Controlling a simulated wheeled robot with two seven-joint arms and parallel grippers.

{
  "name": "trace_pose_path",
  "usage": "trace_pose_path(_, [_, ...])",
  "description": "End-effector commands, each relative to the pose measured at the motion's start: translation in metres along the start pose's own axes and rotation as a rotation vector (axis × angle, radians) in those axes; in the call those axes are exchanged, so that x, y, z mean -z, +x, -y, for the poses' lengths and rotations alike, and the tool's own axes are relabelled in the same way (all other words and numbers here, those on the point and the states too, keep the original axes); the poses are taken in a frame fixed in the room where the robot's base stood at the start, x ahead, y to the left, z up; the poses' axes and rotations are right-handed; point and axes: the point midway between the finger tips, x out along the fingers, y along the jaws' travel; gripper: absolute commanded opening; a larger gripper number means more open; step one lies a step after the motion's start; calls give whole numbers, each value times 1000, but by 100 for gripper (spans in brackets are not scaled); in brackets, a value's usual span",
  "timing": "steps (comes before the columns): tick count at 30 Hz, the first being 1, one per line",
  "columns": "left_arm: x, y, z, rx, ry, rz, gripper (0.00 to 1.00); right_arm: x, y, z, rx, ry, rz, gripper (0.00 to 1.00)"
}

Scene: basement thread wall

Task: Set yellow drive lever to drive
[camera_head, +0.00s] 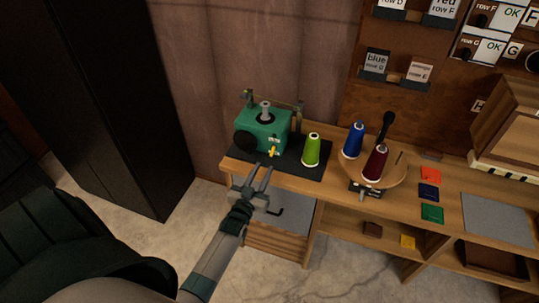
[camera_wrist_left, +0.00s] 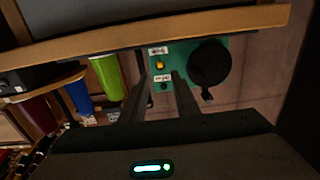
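The yellow drive lever (camera_head: 273,151) is small and sits on the front of a green machine (camera_head: 262,126) at the bench's left end. In the left wrist view, which looks upside down, the yellow lever (camera_wrist_left: 159,66) shows between two small white labels on the green face. The label text is too small to read for sure. My left gripper (camera_head: 263,166) is open and empty, in front of and below the lever, apart from it. In the wrist view its two fingers (camera_wrist_left: 158,78) point toward the machine, either side of the lower label. My right gripper is out of view.
A green thread cone (camera_head: 311,150) stands just right of the machine. Blue (camera_head: 353,140) and dark red (camera_head: 375,163) cones stand on a round wooden holder further right. The wooden bench (camera_head: 290,181) edge is close to the gripper. A dark cabinet (camera_head: 120,90) stands left.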

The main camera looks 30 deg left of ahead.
Motion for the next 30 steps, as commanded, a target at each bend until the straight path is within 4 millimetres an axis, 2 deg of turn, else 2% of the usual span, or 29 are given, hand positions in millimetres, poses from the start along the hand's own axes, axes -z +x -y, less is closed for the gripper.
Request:
trace_pose_path(1, [2, 10, 0, 0, 0, -1, 28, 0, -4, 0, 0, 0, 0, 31])
trace_pose_path(6, [2, 39, 0, 0, 0, 0, 28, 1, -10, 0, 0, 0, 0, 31])
trace_pose_path(13, [1, 67, 0, 0, 0, 0, 28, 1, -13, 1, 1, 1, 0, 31])
trace_pose_path(19, [0, 76, 0, 0, 1, 0, 28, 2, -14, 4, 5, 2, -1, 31])
trace_pose_path(28, [0, 77, 0, 0, 0, 0, 28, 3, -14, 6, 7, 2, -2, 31])
trace_pose_path(29, [0, 77, 0, 0, 0, 0, 23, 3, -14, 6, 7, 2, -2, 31])
trace_pose_path(30, [0, 77, 0, 0, 0, 0, 14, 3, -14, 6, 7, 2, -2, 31])
